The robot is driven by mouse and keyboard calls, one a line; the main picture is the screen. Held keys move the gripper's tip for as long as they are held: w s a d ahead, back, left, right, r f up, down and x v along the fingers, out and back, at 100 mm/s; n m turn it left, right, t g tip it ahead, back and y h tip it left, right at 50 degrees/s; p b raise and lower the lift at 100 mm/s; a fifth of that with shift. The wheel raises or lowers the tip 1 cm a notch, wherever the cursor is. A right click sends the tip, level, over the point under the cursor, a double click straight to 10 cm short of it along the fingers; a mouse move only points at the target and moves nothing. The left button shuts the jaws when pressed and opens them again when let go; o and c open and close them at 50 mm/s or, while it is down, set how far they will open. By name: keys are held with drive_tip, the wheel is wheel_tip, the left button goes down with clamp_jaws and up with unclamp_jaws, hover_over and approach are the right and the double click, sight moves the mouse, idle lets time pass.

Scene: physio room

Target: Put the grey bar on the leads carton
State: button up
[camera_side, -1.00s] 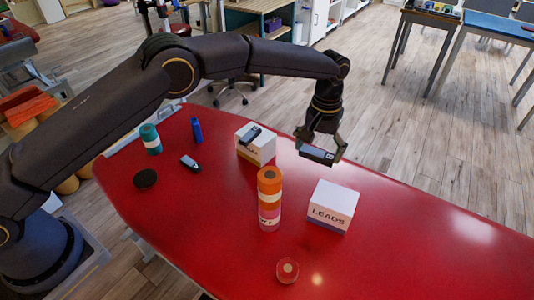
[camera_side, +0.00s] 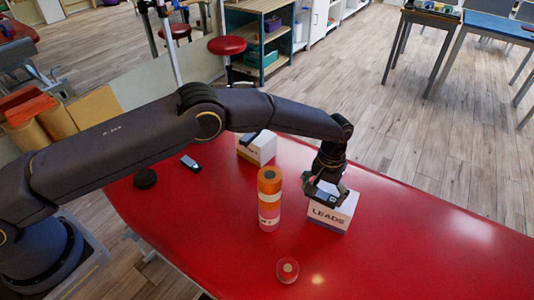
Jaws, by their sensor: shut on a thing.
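The leads carton (camera_side: 328,217) is a white box with a purple lower edge and the word LEADS, standing on the red table. My gripper (camera_side: 323,195) is over the carton's top, shut on the grey bar (camera_side: 326,196), which has a dark face. The bar is at the carton's top; I cannot tell whether it touches it. The gripper hides part of the carton's top and back.
An orange and pink bottle (camera_side: 269,200) stands left of the carton. A second white carton (camera_side: 260,150) with a dark item on it stands farther back. A small round red item (camera_side: 287,270), a dark disc (camera_side: 145,178) and a small dark device (camera_side: 190,162) lie on the red table (camera_side: 420,250). The right side is clear.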

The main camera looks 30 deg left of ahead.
drive_tip(key=o, duration=0.8)
